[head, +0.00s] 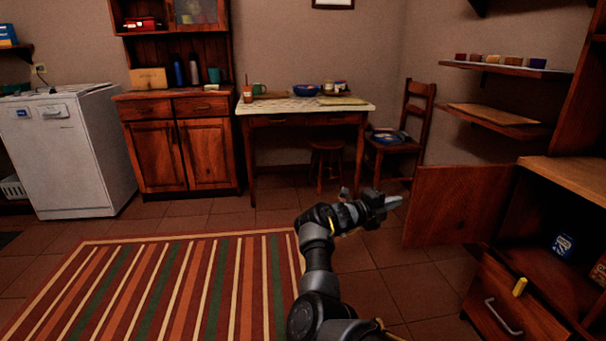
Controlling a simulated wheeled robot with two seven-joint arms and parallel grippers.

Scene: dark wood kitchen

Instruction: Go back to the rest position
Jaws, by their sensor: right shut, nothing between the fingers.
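My right gripper (391,203) is in the head view, right of the middle. It is shut and empty, held out in the air over the tiled floor and pointing right. My right arm comes up from the bottom of the picture. The gripper is left of an open wooden cabinet door (456,205) and apart from it. My left gripper does not show.
The open cabinet (580,172) and a drawer (512,306) with a yellow thing (520,287) on it stand at the right. A striped rug (160,292) lies at the left. A table (302,107), a stool (328,150) and a chair (420,110) stand at the back.

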